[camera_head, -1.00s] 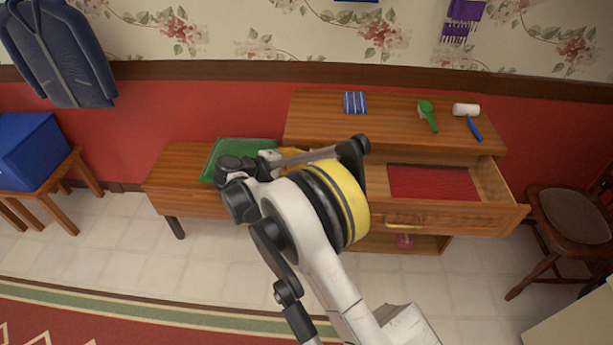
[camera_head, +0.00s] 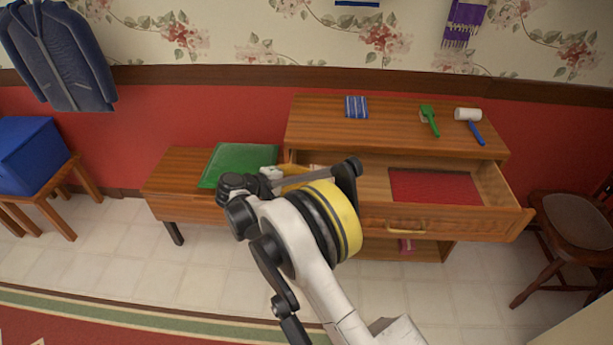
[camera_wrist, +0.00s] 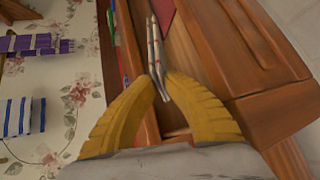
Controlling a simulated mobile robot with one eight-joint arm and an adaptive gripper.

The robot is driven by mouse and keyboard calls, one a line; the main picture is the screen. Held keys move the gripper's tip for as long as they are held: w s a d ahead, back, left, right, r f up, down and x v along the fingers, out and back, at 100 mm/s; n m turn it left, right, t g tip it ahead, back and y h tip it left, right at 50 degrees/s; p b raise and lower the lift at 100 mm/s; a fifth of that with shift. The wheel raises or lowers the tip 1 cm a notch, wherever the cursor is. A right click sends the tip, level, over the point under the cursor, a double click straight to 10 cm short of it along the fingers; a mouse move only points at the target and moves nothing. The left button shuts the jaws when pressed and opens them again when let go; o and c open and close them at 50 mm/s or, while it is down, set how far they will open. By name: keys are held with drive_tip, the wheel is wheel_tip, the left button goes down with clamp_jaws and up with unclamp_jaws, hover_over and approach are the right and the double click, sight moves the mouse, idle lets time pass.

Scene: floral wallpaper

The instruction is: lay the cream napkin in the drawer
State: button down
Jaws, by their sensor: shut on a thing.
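The cream napkin (camera_wrist: 155,45), with thin red marks, is pinched edge-on between the yellow fingers of my gripper (camera_wrist: 163,88) in the wrist view. The pulled-out drawer (camera_head: 430,214) of the wooden dresser has a red lining or cloth (camera_head: 435,186) at its right. That red patch also shows beyond the napkin in the wrist view (camera_wrist: 165,12). In the head view my gripper is largely hidden by my arm, by the drawer's left end. The napkin's height above the drawer floor cannot be told.
On the dresser top (camera_head: 390,135) lie a blue striped cloth (camera_head: 356,107), a green brush (camera_head: 429,119) and a white-headed, blue-handled tool (camera_head: 469,118). A green flat item (camera_head: 238,163) is on the low bench (camera_head: 175,178) at left. A chair (camera_head: 572,225) stands right of the drawer.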

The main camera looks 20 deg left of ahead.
drive_tip(key=c, duration=1.5)
unclamp_jaws()
drive_tip(key=shift+c, duration=0.2)
